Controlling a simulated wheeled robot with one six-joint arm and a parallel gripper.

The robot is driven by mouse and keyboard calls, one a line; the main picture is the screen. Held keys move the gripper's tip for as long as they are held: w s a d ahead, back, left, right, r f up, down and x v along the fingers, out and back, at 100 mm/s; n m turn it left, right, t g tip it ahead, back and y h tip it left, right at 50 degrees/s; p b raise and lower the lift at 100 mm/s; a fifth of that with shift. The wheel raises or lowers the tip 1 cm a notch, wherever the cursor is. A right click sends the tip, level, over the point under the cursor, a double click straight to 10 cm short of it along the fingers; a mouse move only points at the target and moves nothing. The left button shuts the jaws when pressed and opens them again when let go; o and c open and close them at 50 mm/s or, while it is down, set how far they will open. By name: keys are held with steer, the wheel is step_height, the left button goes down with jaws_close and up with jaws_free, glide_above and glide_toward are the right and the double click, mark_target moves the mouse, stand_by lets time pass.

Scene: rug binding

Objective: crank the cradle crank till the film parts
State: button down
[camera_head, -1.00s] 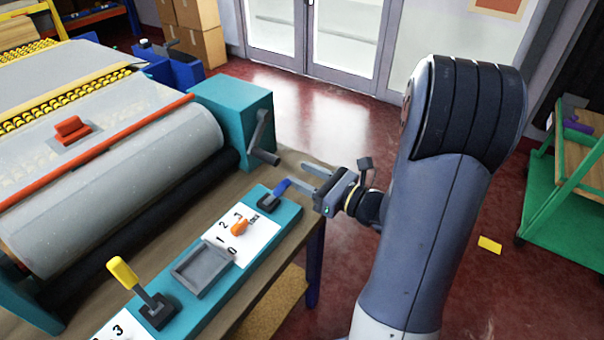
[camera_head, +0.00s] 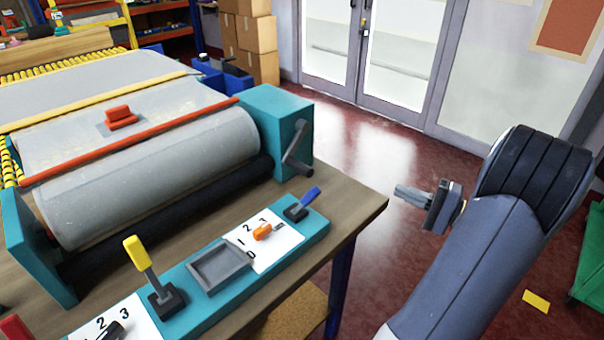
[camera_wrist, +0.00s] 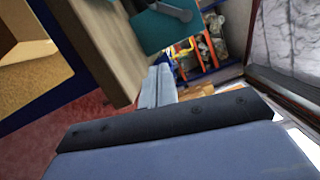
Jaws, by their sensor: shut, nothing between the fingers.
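The cradle crank (camera_head: 297,150) is a grey arm with a dark handle on the right face of the teal end housing (camera_head: 290,110). It slants down toward the lower left. A roll of pale film (camera_head: 150,165) lies in the cradle beside that housing. My gripper (camera_head: 398,191) is shut and empty, right of the table corner and clear of the crank. In the wrist view its fingers (camera_wrist: 157,88) are together, pointing toward the shelves, and part of the crank (camera_wrist: 175,11) shows at the top edge.
A teal panel (camera_head: 322,228) on the wooden table (camera_head: 350,205) carries a blue lever (camera_head: 309,197), a yellow lever (camera_head: 136,253) and an orange knob (camera_head: 263,231). Boxes (camera_head: 250,45) stand at the back. The red floor (camera_head: 380,150) around my gripper is open.

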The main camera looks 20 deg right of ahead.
steer(key=x, duration=1.9)
steer(key=shift+a+r, duration=0.1)
steer(key=a, duration=0.3)
steer(key=shift+s+r, duration=0.15)
steer(key=shift+r, duration=0.15)
steer(key=shift+s+a, duration=0.2)
steer(key=shift+a, duration=0.3)
steer(key=shift+s+a+r+m+b, duration=0.1)
steer(key=shift+a+m+b, duration=0.25)
steer(key=shift+m+b, duration=0.2)
steer(key=shift+a+r+m, duration=0.2)
steer(key=shift+m, duration=0.15)
steer(key=shift+f+t, duration=0.1)
steer(key=shift+t, duration=0.2)
